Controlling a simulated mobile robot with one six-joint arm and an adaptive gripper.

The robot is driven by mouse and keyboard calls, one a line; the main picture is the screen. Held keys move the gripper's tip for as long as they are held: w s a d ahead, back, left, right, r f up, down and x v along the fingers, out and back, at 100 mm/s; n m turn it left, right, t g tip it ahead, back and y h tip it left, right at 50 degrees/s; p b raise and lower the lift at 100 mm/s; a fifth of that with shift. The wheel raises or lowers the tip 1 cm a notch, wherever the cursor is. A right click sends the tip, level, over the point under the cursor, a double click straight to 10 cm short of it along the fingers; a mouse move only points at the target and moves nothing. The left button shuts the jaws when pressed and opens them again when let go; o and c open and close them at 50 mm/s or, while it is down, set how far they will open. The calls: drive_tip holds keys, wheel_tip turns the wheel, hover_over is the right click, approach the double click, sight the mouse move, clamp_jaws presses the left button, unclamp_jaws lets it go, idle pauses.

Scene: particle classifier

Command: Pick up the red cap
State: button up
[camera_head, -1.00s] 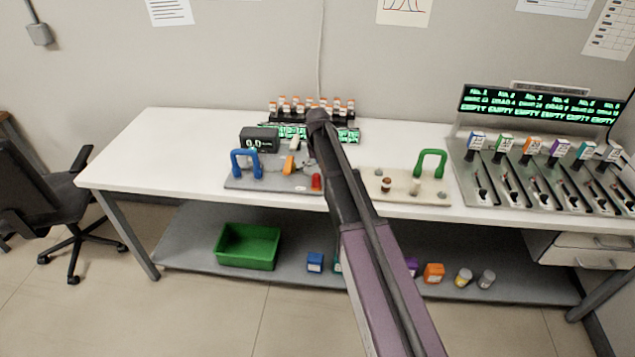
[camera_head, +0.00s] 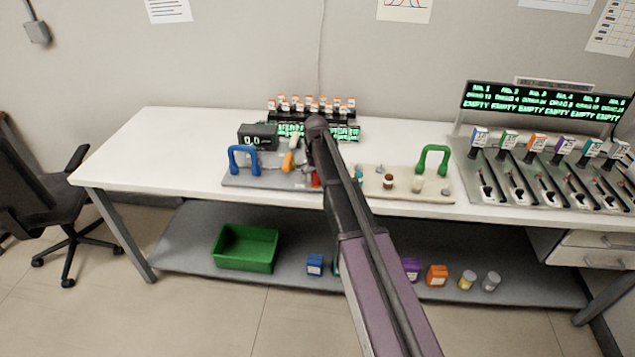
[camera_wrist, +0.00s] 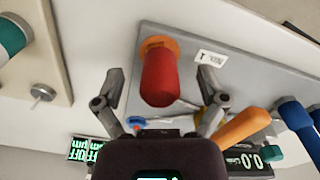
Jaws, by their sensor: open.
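The red cap (camera_wrist: 159,79) stands on an orange ring on the grey board (camera_wrist: 205,38) in the wrist view. In the head view only a small part of the red cap (camera_head: 316,180) shows beside my arm, at the right end of the grey board (camera_head: 270,180). My gripper (camera_wrist: 163,82) is open in the wrist view, with one finger on each side of the red cap and visible gaps between. In the head view my fingers are hidden behind my arm.
An orange handle (camera_wrist: 240,128) lies close to the right finger in the wrist view. A beige board (camera_head: 410,185) with a green handle (camera_head: 432,160) is to the right.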

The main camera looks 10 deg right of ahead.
drive_tip(key=shift+f, duration=0.15)
idle(0.5)
drive_tip(key=c, duration=1.2)
drive_tip(key=shift+c, duration=0.2)
drive_tip(key=shift+r, duration=0.2)
wheel_tip(320, 180, up, 2)
drive_tip(key=p, duration=0.2)
drive_tip(key=shift+p, duration=0.3)
drive_tip(key=shift+s+r+p, duration=0.15)
drive_tip(key=shift+r+p, duration=0.65)
drive_tip(key=shift+r, duration=0.1)
drive_tip(key=s+a, duration=0.3)
drive_tip(key=s, duration=0.4)
drive_tip(key=s+a, duration=0.3)
drive_tip(key=s, duration=0.4)
drive_tip(key=shift+s+r+p, duration=0.3)
drive_tip(key=shift+r+p, duration=0.1)
